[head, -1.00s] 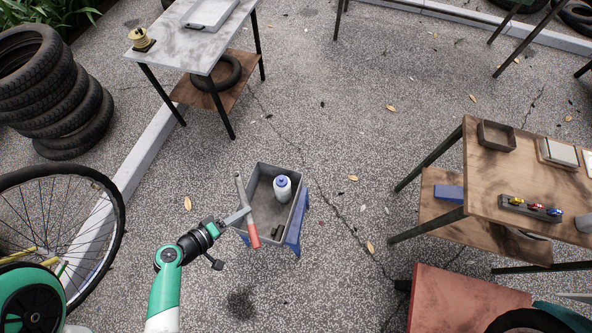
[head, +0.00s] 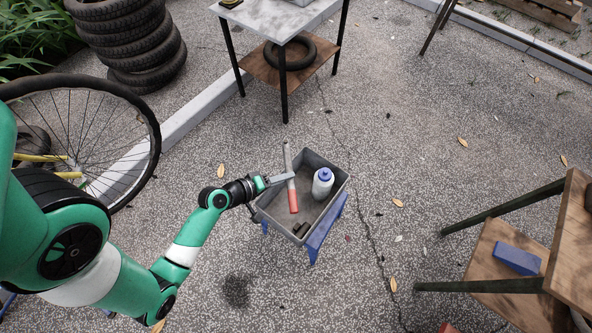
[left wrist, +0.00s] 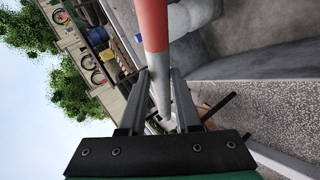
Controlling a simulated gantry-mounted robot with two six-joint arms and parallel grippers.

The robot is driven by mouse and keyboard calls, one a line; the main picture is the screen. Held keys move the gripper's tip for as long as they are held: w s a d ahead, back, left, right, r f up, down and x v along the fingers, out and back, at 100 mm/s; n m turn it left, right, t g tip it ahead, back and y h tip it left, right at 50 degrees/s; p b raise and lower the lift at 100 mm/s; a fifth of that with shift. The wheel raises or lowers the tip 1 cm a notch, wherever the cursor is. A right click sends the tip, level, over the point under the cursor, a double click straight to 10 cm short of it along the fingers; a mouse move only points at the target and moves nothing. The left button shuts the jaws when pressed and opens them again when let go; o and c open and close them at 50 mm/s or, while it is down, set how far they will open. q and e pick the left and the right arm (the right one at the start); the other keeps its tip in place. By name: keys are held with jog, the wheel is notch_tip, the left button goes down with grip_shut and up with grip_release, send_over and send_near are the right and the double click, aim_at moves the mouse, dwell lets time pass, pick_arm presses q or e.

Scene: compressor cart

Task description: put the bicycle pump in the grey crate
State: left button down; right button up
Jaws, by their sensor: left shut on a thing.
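The bicycle pump (head: 293,196), a grey tube with a red end, is held by my left gripper (head: 284,179). It shows over the left part of the grey crate (head: 274,227), its grey end reaching past the crate's far edge. In the left wrist view the grey tube passes between the two fingers, with the red part (left wrist: 152,25) above and the crate's inner wall (left wrist: 250,70) at the right. How high the pump is above the crate floor I cannot tell. My right gripper is out of view.
A white bottle with a blue cap (head: 323,184) stands in the crate, with small dark items (head: 301,229) at its near end. The crate rests on a blue stand (head: 327,230). A bicycle wheel (head: 85,135) is at left, a wooden table (head: 577,255) at right.

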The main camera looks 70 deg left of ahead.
pick_arm(q)
jog(key=w+a+f+b, duration=0.2)
jog(key=w+f+b, duration=0.2)
jog(key=f, duration=0.5)
jog(key=b, duration=0.2)
jog(key=shift+w+b, duration=0.35)
jog(key=shift+w, duration=0.05)
jog(key=c, duration=0.6)
grip_release()
jog(key=shift+d, duration=0.1)
jog(key=p+v, duration=0.5)
jog(key=v, duration=0.7)
